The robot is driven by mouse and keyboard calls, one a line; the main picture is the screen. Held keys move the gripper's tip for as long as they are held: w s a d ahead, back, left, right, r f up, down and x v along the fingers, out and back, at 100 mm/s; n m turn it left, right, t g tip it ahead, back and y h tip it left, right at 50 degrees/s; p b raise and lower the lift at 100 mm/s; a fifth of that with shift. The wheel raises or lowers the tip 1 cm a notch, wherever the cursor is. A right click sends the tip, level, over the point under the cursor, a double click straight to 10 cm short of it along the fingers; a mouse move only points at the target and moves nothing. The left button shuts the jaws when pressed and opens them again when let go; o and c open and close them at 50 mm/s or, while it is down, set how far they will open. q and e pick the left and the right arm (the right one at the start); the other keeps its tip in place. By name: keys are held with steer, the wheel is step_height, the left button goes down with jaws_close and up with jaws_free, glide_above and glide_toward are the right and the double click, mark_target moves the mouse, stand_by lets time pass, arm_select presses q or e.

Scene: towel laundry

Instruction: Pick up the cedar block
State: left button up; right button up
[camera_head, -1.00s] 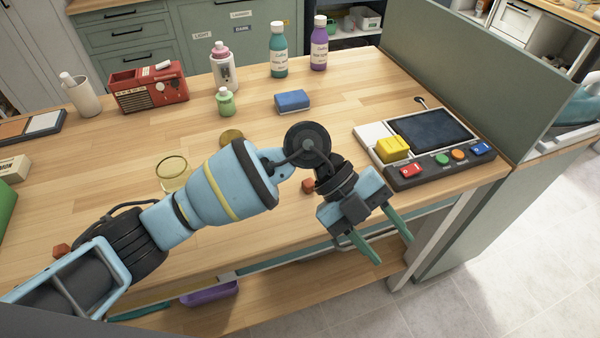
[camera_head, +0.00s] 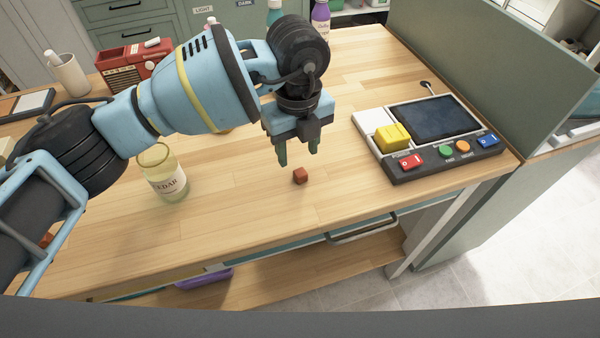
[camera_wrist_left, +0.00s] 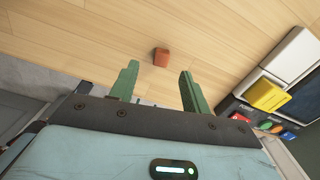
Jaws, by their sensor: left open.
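The cedar block, a small reddish-brown cube (camera_head: 300,175), lies on the wooden table near its front edge. It also shows in the left wrist view (camera_wrist_left: 161,57), beyond and between the two fingertips. My left gripper (camera_head: 298,160) is open and empty, its green fingers pointing down above and just behind the block in the head view. The fingers also show apart in the left wrist view (camera_wrist_left: 158,80). Nothing is between them. A glass jar labelled CEDAR (camera_head: 165,175) stands on the table to the left of the block. My right gripper is not in view.
A control panel (camera_head: 440,165) with a yellow block (camera_head: 392,137) and coloured buttons stands at the right. A red radio-like box (camera_head: 125,65) and a white cup (camera_head: 70,75) stand at the back left. The table around the block is clear.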

mark_target(298, 169)
arm_select(q)
steer(key=shift+w+f, duration=0.15)
steer(key=shift+f, duration=1.25)
steer(key=shift+w+f, duration=0.15)
steer(key=shift+f, duration=1.2)
jaws_close()
